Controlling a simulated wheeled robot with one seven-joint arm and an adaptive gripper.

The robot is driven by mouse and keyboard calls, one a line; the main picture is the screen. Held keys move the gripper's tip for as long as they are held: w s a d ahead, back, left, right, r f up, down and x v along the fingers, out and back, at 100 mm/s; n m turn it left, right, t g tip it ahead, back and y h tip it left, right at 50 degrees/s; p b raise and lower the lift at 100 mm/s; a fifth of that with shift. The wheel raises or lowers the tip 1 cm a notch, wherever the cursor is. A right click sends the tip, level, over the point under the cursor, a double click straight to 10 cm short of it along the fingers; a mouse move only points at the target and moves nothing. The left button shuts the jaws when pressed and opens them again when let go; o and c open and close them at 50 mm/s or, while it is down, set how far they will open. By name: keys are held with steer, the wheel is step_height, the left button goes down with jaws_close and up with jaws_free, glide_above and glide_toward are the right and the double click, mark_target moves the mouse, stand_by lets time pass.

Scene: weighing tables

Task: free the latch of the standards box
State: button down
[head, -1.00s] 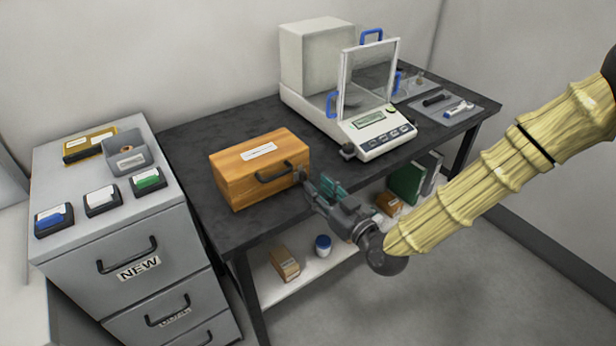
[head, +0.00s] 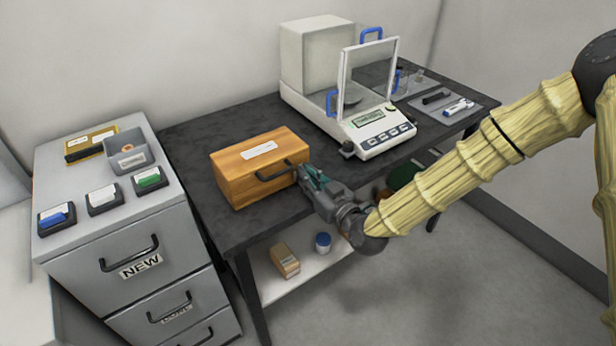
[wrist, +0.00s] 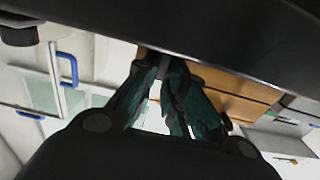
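The wooden standards box (head: 235,184) sits on the dark table with a white label on its lid and a dark handle on its front. It also shows in the wrist view (wrist: 230,88), behind my fingers. My gripper (head: 307,174) is at the right end of the box's front, where the latch is. In the wrist view my teal fingers (wrist: 162,66) come close together at their tips, with a small grey piece, seemingly the latch (wrist: 163,67), between them. The fingers hide most of the latch, so its exact position cannot be made out.
A balance (head: 370,130) with a glass shield and blue handles stands behind and right of the box. A grey cabinet (head: 150,235) with trays on top is at the left. A shelf (head: 300,282) below holds a small carton and a jar. The table left of the box is clear.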

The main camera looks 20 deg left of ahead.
steer(key=shift+m, duration=0.3)
steer(key=m+b, duration=0.2)
steer(key=m, duration=0.1)
steer(key=shift+w+d+f+m, duration=0.15)
steer(key=shift+w+d+m, duration=0.05)
steer(key=shift+m, duration=0.1)
steer(key=m+b, duration=0.1)
steer(key=m, duration=0.1)
steer(key=m+b, duration=0.1)
steer(key=m, duration=0.1)
steer(key=shift+w+d+m, duration=0.15)
steer(key=shift+m, duration=0.25)
stand_by(0.4)
steer(key=c, duration=1.5)
jaws_free()
